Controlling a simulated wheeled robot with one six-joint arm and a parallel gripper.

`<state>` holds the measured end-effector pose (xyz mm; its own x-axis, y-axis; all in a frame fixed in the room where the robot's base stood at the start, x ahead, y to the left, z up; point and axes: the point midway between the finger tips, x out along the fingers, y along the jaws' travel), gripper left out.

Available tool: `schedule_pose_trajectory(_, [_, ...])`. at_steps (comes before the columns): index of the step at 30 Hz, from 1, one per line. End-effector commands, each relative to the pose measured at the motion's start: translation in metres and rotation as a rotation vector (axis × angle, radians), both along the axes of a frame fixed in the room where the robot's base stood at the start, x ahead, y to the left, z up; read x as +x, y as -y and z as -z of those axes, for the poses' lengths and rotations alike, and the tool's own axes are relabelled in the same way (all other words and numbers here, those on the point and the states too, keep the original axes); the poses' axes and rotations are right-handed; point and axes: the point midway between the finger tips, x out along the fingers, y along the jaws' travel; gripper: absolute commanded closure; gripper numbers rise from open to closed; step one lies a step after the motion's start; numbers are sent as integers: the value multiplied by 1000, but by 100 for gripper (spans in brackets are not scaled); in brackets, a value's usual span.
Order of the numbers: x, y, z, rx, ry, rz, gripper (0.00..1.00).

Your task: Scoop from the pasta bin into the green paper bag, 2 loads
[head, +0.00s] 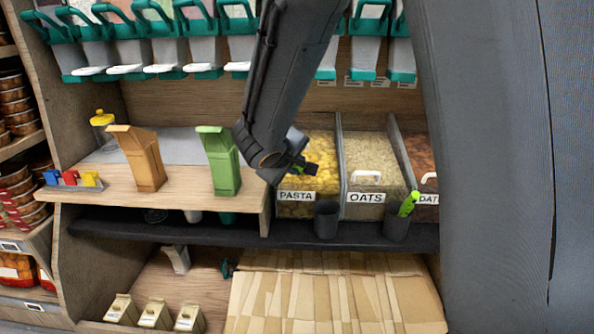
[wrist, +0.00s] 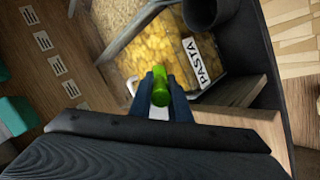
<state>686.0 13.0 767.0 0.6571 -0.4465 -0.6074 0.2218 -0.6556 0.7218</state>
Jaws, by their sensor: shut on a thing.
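The pasta bin (head: 297,197) stands right of the wooden counter, with yellow pasta (head: 322,155) inside. It also shows in the wrist view, with its PASTA label (wrist: 200,62) and pasta (wrist: 172,48). My gripper (head: 299,167) is over the left part of the bin and is shut on a green scoop handle (wrist: 161,92). The fingers grip its sides in the wrist view. The scoop's bowl is hidden, so I cannot tell whether it holds pasta. The green paper bag (head: 222,165) stands upright on the counter, left of my gripper and apart from it.
A brown paper bag (head: 145,160) stands left of the green one. The oats bin (head: 372,160) adjoins the pasta bin. A dark cup (head: 327,220) is in front of the bins, and another cup (head: 396,226) holds a green-handled tool. Dispensers hang above.

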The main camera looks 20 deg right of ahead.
Motion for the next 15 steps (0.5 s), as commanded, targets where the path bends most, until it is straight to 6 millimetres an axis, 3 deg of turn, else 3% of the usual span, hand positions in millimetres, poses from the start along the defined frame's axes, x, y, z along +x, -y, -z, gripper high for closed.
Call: schedule_pose_trajectory(15, [-23,-7,-22,-19,60,-1,100])
